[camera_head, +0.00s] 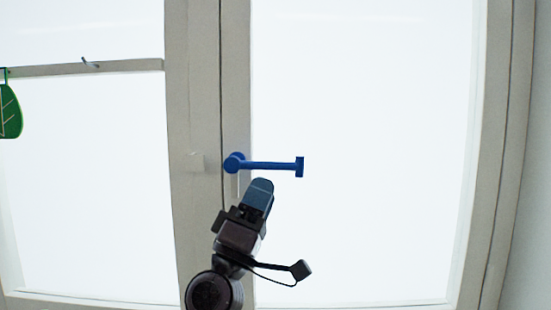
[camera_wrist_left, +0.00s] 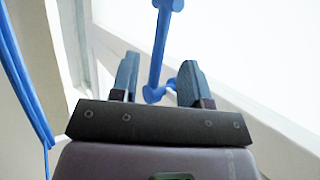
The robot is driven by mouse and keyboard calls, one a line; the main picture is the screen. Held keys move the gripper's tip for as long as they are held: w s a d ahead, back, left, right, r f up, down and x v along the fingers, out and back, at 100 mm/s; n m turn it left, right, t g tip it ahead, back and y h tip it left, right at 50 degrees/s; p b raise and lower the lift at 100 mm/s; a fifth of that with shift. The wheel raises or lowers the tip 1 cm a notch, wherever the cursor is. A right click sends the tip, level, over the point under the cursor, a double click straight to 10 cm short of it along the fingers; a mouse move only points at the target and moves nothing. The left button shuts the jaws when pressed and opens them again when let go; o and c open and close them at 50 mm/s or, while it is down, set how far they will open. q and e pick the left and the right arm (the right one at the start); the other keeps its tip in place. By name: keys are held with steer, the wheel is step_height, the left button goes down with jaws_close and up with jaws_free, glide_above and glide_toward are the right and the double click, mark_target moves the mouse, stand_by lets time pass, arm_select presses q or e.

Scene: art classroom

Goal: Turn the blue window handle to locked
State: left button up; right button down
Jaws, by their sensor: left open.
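The blue window handle (camera_head: 270,165) is mounted on the window frame's middle upright. Its lever points horizontally to the right from a round base and ends in a short crosspiece. My left gripper (camera_head: 262,186) is just below the lever in the head view, near the base. In the left wrist view the handle (camera_wrist_left: 159,50) shows between and beyond the two fingers of the open left gripper (camera_wrist_left: 157,82). I cannot tell whether a finger touches it. My right gripper is not in view.
The window frame (camera_head: 193,100) surrounds bright panes. A green leaf decoration (camera_head: 10,108) hangs at the far left. A blue strip (camera_wrist_left: 25,80) runs along the left of the wrist view.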

mark_target(276, 165)
arm_select(q)
steer(key=p+x, duration=0.1)
steer(key=x, duration=0.3)
steer(key=shift+d+r, duration=0.1)
steer(key=shift+r, duration=0.15)
steer(key=shift+x, duration=0.8)
steer(key=shift+w+f, duration=0.1)
steer(key=shift+w, duration=0.05)
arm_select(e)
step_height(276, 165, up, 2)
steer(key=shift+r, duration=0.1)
arm_select(q)
steer(key=shift+c, duration=0.3)
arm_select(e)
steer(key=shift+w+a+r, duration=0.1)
arm_select(q)
jaws_close()
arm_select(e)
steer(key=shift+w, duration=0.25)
